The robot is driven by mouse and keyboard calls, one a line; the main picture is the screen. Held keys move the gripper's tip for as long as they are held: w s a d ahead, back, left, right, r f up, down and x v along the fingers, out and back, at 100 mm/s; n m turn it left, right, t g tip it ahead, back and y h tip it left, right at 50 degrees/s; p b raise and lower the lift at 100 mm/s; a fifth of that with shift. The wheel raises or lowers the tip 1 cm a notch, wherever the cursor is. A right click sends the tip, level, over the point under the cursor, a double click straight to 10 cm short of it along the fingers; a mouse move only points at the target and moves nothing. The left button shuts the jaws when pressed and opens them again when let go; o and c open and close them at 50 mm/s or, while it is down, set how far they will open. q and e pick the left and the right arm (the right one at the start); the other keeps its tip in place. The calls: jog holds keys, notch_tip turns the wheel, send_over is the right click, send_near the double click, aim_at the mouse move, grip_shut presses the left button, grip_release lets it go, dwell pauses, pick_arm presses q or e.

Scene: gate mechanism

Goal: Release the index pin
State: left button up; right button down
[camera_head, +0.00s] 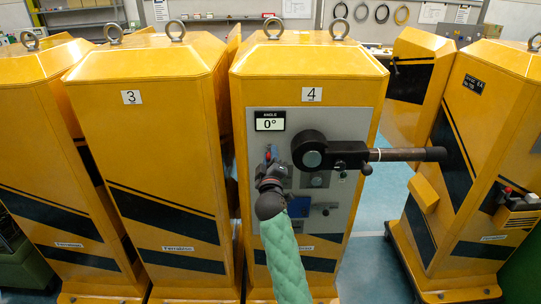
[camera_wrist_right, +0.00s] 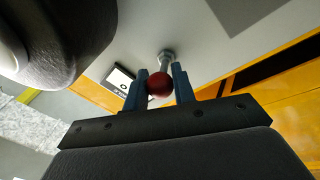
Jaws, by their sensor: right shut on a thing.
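The index pin shows in the right wrist view as a red ball knob (camera_wrist_right: 159,84) on a short metal stem (camera_wrist_right: 166,58) coming out of the grey panel. The blue fingers of my right gripper (camera_wrist_right: 159,88) are on both sides of the knob, shut on it. In the head view my right gripper (camera_head: 269,160) is at the left part of the panel (camera_head: 342,122) on gate unit 4, below the angle display (camera_head: 269,121), which reads 0°. It mostly covers the pin there. My left gripper is not in view.
A dark crank hub (camera_head: 311,152) sits just right of my right gripper, with a long handle (camera_head: 408,154) sticking out to the right. A yellow unit marked 3 (camera_head: 150,110) stands at the left. Another yellow unit (camera_head: 490,110) stands at the right, beyond open floor.

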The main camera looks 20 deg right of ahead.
jog(key=shift+s+a+f, duration=0.1)
jog(key=shift+s+a, duration=0.05)
jog(key=shift+s, duration=0.55)
jog(key=c, duration=1.2)
grip_release()
jog(key=shift+s+a, duration=0.1)
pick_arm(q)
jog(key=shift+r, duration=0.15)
pick_arm(e)
jog(key=shift+o, duration=0.2)
